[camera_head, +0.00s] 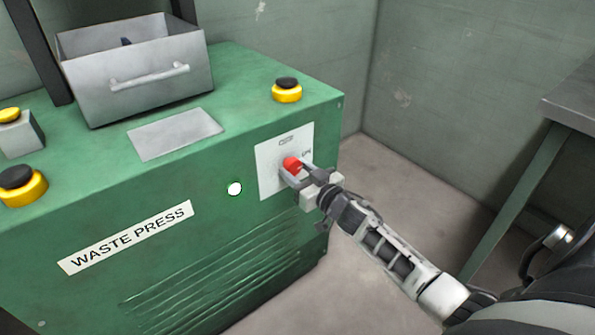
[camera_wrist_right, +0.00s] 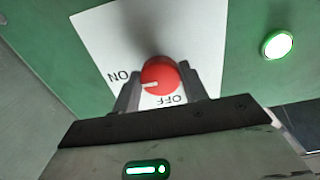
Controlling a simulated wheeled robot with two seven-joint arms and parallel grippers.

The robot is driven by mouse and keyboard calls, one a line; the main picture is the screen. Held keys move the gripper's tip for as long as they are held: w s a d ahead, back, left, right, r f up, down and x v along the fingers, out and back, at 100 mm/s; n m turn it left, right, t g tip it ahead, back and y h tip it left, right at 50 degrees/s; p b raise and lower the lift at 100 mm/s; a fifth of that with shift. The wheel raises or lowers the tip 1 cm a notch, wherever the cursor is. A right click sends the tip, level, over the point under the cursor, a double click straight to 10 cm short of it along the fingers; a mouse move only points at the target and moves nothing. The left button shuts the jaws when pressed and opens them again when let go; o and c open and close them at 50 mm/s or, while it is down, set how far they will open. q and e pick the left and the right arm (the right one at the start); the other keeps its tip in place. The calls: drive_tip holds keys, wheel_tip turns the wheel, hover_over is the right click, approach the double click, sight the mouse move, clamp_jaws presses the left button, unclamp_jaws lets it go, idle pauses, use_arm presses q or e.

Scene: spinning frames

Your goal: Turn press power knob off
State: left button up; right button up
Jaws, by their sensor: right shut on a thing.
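The red power knob (camera_head: 291,163) is on a white label plate (camera_head: 268,170) on the front of the green waste press (camera_head: 215,235). In the right wrist view the knob (camera_wrist_right: 163,74) sits between the two fingers of my right gripper (camera_wrist_right: 161,88), which is shut on it. A white mark on the knob points left, nearer the ON lettering than the OFF lettering below. In the head view my right gripper (camera_head: 300,174) reaches the knob from the lower right. My left gripper is not in view.
A round indicator (camera_head: 235,188) glows whitish green left of the plate. Yellow and black buttons (camera_head: 287,90) and a metal bin (camera_head: 140,70) are on top of the press. A metal table (camera_head: 572,98) stands at the right, with open floor between.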

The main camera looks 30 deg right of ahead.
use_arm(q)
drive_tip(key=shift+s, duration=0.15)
use_arm(e)
drive_tip(key=shift+n, duration=0.8)
drive_tip(key=n, duration=0.7)
drive_tip(key=shift+d, duration=0.1)
drive_tip(key=n, duration=0.3)
drive_tip(key=n+b, duration=0.1)
drive_tip(key=n, duration=0.3)
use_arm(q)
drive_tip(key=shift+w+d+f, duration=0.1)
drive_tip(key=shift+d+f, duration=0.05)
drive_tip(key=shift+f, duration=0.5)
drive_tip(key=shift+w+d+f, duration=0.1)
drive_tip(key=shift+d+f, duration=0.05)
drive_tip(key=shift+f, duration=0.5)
use_arm(e)
drive_tip(key=shift+n, duration=1.1)
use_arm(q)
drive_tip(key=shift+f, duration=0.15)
use_arm(e)
drive_tip(key=o, duration=1)
